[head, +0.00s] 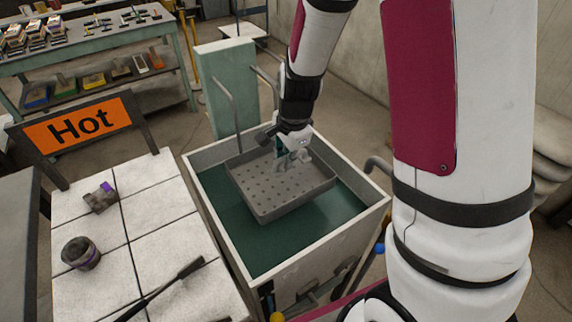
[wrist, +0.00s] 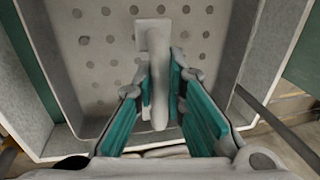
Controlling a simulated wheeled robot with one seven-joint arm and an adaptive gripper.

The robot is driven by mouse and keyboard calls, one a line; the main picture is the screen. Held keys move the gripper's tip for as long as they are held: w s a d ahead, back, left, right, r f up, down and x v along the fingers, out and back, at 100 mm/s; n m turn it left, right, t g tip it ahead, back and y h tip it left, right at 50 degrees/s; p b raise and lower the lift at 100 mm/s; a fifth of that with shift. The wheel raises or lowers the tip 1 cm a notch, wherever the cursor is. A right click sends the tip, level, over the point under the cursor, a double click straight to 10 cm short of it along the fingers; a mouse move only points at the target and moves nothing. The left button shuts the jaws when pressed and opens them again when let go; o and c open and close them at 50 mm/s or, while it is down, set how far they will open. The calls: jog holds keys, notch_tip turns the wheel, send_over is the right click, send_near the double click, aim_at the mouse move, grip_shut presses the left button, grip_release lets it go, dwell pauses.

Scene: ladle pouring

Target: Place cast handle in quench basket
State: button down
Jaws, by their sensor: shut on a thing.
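The cast handle (wrist: 155,60) is a pale grey bar with a square plate at its far end. My gripper (wrist: 160,90) is shut on it, with teal finger pads on both sides of the bar. In the head view my gripper (head: 291,158) is over the back part of the quench basket (head: 262,190), a grey perforated tray; it also shows in the wrist view (wrist: 88,83). The handle lies over the perforated floor. I cannot tell whether it touches the floor. In the head view my gripper partly hides the handle.
The basket hangs in a square tank (head: 225,235) of dark green liquid, with bent rods at its back. A white-tiled table (head: 170,245) at left holds a small grey casting (head: 100,198), a dark round part (head: 80,253) and a dark long-handled tool (head: 165,287). An orange Hot sign (head: 80,125) stands behind.

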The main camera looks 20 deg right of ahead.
jog(key=shift+f, duration=1.25)
jog(key=shift+f, duration=0.15)
jog(key=c, duration=1.6)
grip_release()
jog(key=shift+c, duration=0.2)
notch_tip(320, 180, up, 12)
jog(key=s+p, duration=0.2)
jog(key=s+r+n, duration=0.7)
jog(key=s+n, duration=0.1)
jog(key=s, duration=0.4)
jog(key=s+r+n+t, duration=0.1)
jog(key=s+r+n, duration=0.5)
jog(key=s, duration=0.6)
jog(key=shift+a+r+n+t, duration=0.3)
jog(key=shift+r+n, duration=0.1)
jog(key=shift+n, duration=0.5)
